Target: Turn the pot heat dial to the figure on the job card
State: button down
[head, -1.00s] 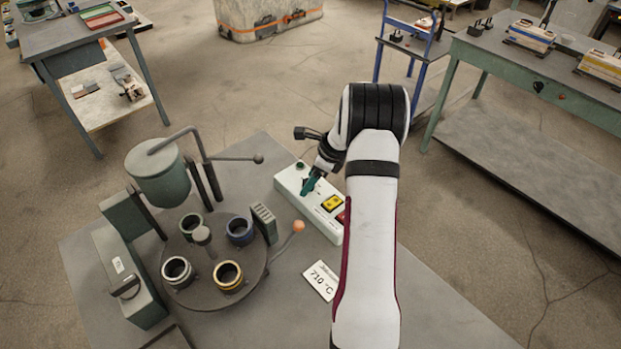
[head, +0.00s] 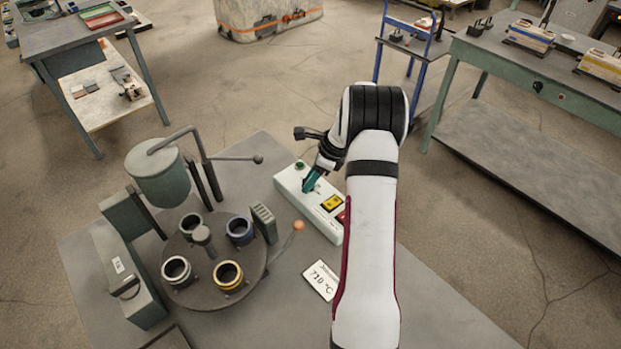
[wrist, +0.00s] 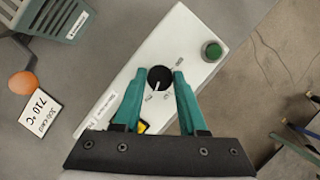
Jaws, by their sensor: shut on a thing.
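The heat dial is a round black knob (wrist: 160,79) with a white pointer line, on a white control box (head: 330,222). In the wrist view the pointer slants toward the lower left; the small scale figures around it are too blurred to read. My gripper (wrist: 159,71) has its teal fingers on either side of the knob and is shut on it. In the head view my gripper (head: 311,182) is over the box's far end and mostly hides the knob. The job card (head: 321,280) lies flat on the table and reads 710 °C; it also shows in the wrist view (wrist: 40,112).
A green button (wrist: 212,51) sits beside the dial; yellow (head: 332,203) and red (head: 341,217) switches are further along the box. Left stand a round turntable (head: 205,295) with several ring-shaped moulds, a green pot (head: 160,176) and an orange-knobbed lever (head: 298,225).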

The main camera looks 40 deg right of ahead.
jog(key=n+g+y, duration=0.1)
jog(key=n, duration=0.4)
jog(key=shift+w, duration=0.1)
jog(key=shift+w+d+n+g+y, duration=0.1)
jog(key=shift+n+g+y, duration=0.5)
jog(key=shift+n, duration=1.2)
jog(key=shift+g, duration=0.3)
jog(key=shift+c, duration=2.3)
grip_release()
